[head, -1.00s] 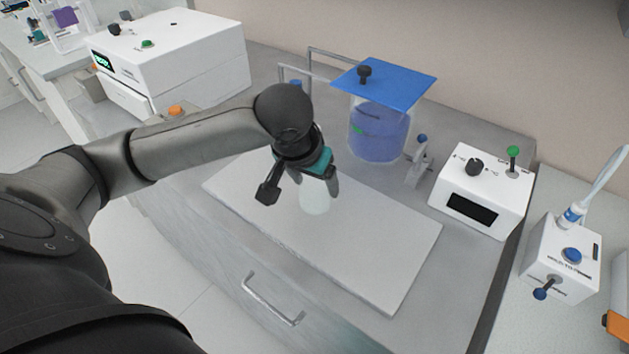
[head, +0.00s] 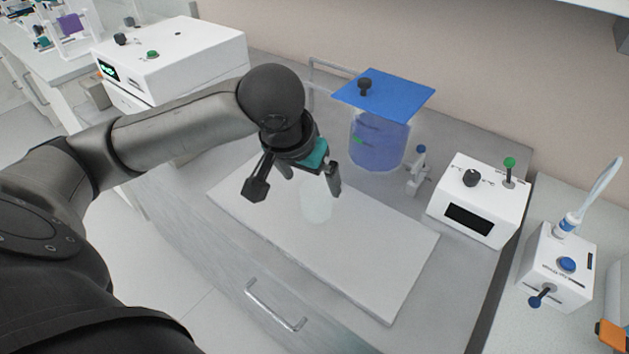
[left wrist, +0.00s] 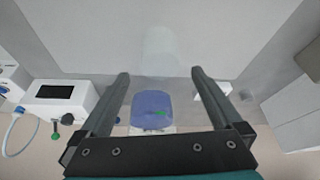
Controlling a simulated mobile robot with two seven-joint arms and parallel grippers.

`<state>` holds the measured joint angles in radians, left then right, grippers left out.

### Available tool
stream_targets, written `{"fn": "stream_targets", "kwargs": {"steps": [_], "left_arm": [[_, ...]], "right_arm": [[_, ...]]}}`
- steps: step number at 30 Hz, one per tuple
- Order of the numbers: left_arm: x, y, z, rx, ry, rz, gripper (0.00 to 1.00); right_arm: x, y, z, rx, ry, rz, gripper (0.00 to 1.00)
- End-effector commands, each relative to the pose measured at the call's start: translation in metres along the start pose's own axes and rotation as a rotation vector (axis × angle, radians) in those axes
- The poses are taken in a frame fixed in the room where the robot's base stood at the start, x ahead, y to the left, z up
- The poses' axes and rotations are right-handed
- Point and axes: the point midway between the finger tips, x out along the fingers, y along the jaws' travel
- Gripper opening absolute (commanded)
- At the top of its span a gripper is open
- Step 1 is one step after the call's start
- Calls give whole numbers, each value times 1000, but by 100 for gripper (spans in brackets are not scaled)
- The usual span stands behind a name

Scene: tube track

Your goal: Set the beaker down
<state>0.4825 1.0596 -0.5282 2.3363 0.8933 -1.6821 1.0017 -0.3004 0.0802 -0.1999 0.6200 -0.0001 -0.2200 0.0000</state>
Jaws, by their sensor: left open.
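The beaker (head: 316,206) is a pale, see-through cup standing on the white board (head: 375,265) on the bench. In the left wrist view the beaker (left wrist: 162,45) is a faint shape beyond the fingertips. My left gripper (head: 310,179) is open just above and behind the beaker, with its fingers apart. In the left wrist view the left gripper (left wrist: 160,73) has nothing between its fingers. The beaker's outline is faint against the board. My right gripper is not in view.
A clear tank with blue liquid (head: 378,145) and a blue lid (head: 384,88) stands behind the board. A white control box (head: 478,200) is to its right, and a white device (head: 560,265) is further right. A large white instrument (head: 170,55) stands back left. The board's right part is clear.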

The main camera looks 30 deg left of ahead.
Motion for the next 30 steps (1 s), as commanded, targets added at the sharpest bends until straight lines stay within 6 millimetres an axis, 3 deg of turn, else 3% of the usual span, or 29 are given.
{"fn": "stream_targets", "kwargs": {"steps": [3, 9, 30], "left_arm": [[-28, 0, -2, 1, 2, 0, 100], [-53, 0, -1, -1, 0, -1, 100], [-57, 0, 0, -1, -2, 0, 100]], "right_arm": [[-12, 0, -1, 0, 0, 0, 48], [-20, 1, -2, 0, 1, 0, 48], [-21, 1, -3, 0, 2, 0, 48]]}}
